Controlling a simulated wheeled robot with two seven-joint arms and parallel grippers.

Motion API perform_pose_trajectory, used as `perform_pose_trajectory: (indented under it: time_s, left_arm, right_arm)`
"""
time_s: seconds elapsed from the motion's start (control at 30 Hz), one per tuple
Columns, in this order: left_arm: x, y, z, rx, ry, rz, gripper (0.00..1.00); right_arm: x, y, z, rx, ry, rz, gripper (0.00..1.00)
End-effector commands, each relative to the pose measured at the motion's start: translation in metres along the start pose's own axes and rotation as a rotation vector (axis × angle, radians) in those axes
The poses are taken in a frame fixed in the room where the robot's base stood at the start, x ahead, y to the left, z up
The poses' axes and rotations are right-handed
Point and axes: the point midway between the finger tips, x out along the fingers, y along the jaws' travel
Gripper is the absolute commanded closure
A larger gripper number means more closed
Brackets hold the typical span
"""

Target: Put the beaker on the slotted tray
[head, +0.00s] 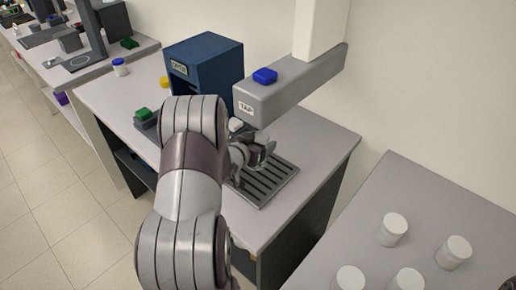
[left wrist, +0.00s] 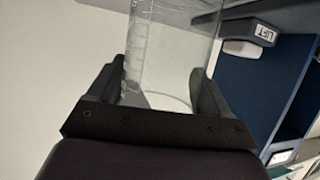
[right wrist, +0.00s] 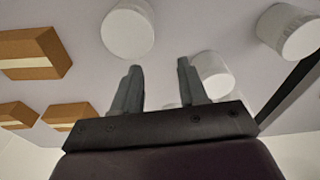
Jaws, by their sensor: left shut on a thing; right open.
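The clear beaker (left wrist: 165,55), with graduation marks, is between the fingers of my left gripper (left wrist: 160,88), which is shut on it. In the head view the beaker (head: 263,149) is small and partly hidden by my left gripper (head: 250,155). It shows over the back part of the dark slotted tray (head: 262,190); I cannot tell if it touches the tray. My left arm hides the tray's left side. My right gripper (right wrist: 160,78) is open and empty, near white-lidded jars, and is outside the head view.
A grey arm labelled TAP (head: 290,90) with a blue cap (head: 265,75) overhangs the tray. A blue box (head: 203,58) stands behind left. White jars (head: 392,229) stand on the right bench. Orange-brown boxes (right wrist: 35,52) show in the right wrist view.

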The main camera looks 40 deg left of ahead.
Motion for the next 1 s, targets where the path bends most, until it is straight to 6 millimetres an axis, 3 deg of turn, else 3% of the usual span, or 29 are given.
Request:
perform_pose_trajectory:
  time_s: [0.27,0.6,0.63,0.67,0.7,1.0]
  left_arm:
    - [0.016,-0.001,0.03,-0.001,-0.003,0.001,0.58]
    - [0.018,-0.001,0.036,0.001,0.0,0.0,0.58]
    - [0.018,-0.001,0.035,0.001,0.0,0.0,0.15]
    - [0.018,-0.001,0.035,0.001,0.0,0.0,0.05]
    - [0.018,-0.001,0.035,0.001,0.0,0.0,0.0]
    - [0.014,-0.001,0.03,0.001,0.0,0.0,0.0]
  right_arm:
    - [-0.005,0.0,-0.001,0.0,0.0,0.0,0.57]
    - [0.0,0.0,0.0,0.0,0.0,0.0,0.57]
    - [-0.001,0.0,0.0,0.0,0.0,0.0,0.57]
    - [-0.002,0.0,0.0,0.0,0.0,0.0,0.57]
    - [-0.002,0.0,0.0,0.0,0.0,0.0,0.57]
    - [-0.006,0.0,-0.001,0.0,0.0,0.0,0.57]
